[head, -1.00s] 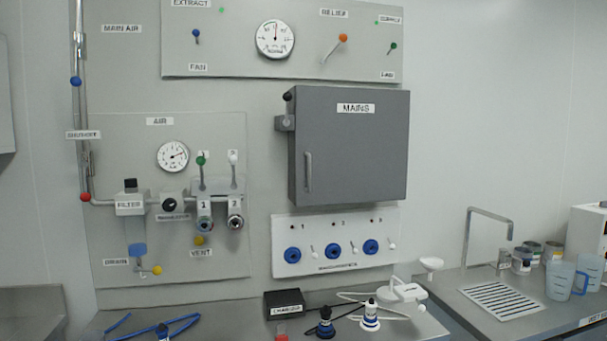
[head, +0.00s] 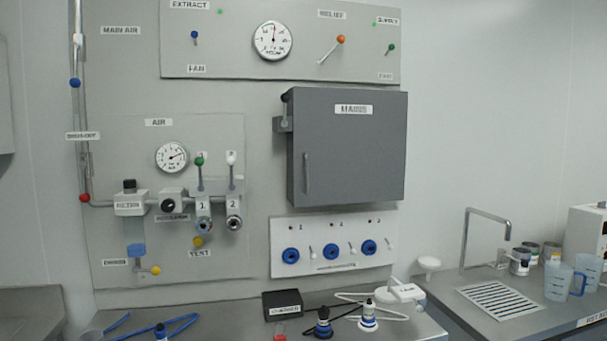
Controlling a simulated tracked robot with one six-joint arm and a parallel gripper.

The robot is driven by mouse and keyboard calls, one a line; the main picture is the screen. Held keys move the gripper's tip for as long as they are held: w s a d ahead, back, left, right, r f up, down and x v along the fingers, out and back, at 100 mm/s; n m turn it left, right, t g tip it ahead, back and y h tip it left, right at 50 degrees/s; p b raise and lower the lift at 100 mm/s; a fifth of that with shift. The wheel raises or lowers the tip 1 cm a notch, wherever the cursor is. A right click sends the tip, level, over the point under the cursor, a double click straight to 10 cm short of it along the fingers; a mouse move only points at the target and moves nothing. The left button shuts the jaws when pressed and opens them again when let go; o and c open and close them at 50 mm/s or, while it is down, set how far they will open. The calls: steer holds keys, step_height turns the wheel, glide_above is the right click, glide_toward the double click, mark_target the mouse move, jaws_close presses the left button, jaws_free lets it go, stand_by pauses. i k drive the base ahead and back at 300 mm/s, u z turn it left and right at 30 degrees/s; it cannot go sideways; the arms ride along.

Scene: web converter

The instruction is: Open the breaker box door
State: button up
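The breaker box is a dark grey wall box labelled MAINS. Its door (head: 365,155) is shut and faces me. A slim vertical handle (head: 306,173) is on the door's left edge. A small bracket with a dark round knob (head: 285,97) sits at the box's upper left side. My gripper is not in view, so I cannot see whether it is open or shut.
A white panel with blue sockets (head: 331,251) is just below the box. The AIR panel with its gauge (head: 171,157) is to the left. A bench holds a black box (head: 283,304) and plugs. A sink drain (head: 500,299) and tap are at right.

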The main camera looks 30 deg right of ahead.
mark_target(349, 145)
steer(key=i, duration=0.95)
